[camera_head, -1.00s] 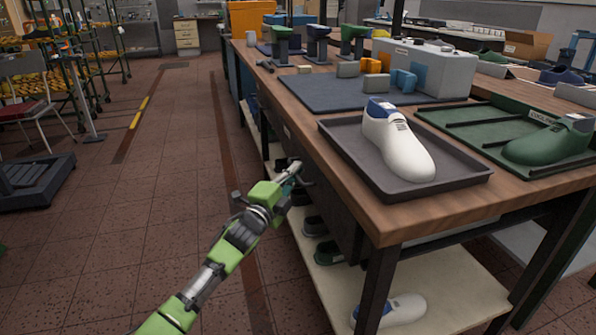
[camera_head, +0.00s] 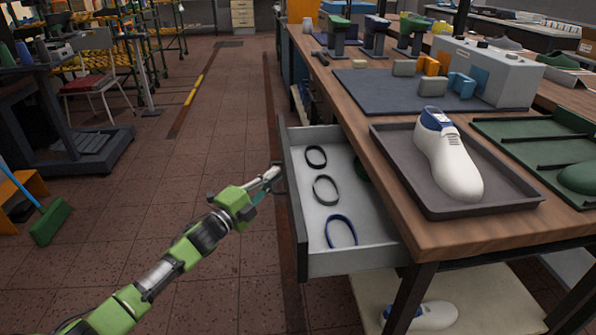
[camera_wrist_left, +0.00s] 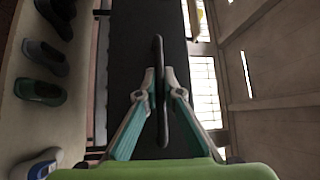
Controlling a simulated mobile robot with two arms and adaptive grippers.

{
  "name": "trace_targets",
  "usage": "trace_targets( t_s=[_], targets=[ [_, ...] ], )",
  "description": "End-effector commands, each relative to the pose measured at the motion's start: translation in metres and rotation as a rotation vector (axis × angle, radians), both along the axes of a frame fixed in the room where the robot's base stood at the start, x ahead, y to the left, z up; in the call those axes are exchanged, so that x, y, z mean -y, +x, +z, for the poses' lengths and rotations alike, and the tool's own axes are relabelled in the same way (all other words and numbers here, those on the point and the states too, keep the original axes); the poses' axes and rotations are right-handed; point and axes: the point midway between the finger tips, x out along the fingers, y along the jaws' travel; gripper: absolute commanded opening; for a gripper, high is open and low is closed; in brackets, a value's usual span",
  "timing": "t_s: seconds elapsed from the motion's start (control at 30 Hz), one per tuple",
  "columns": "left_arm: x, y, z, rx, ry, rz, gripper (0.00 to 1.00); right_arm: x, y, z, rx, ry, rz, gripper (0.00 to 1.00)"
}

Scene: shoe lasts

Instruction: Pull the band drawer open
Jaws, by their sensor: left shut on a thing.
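The band drawer (camera_head: 345,262) sticks out from the side of the wooden workbench in the head view. Inside it lie a black band (camera_head: 316,157), a grey band (camera_head: 326,190) and a blue band (camera_head: 341,231), with a dark green item partly hidden at the bench edge. My left gripper (camera_head: 277,177) is at the drawer's front panel. In the left wrist view its two fingers are shut on the thin dark drawer handle (camera_wrist_left: 159,60). My right gripper is in neither view.
A grey tray (camera_head: 385,138) with a white shoe last (camera_head: 447,160) stands on the bench above the drawer. A lower shelf (camera_head: 480,308) holds more lasts. The tiled aisle (camera_head: 225,120) left of the drawer is free. A green brush (camera_head: 50,222) stands at far left.

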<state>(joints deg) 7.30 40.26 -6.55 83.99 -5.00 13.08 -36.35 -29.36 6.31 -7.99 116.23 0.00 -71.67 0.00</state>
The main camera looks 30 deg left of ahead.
Motion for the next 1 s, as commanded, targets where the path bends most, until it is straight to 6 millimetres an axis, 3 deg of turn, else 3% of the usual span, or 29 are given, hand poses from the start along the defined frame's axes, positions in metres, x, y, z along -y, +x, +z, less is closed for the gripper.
trace_targets(
  t_s=[0.3, 0.87, 0.93, 1.0],
  targets=[
    [-0.040, -0.028, -0.002, -0.004, 0.000, 0.000, 0.00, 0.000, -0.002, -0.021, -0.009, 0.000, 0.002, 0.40],
    [-0.050, -0.034, -0.002, -0.003, -0.001, -0.001, 0.00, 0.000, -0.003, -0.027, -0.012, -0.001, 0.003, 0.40],
    [-0.050, -0.034, -0.002, -0.003, -0.001, -0.001, 0.15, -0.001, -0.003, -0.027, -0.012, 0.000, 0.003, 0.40],
    [-0.050, -0.034, -0.002, -0.002, -0.002, -0.001, 0.15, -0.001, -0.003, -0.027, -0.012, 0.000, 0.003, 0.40]
  ],
)
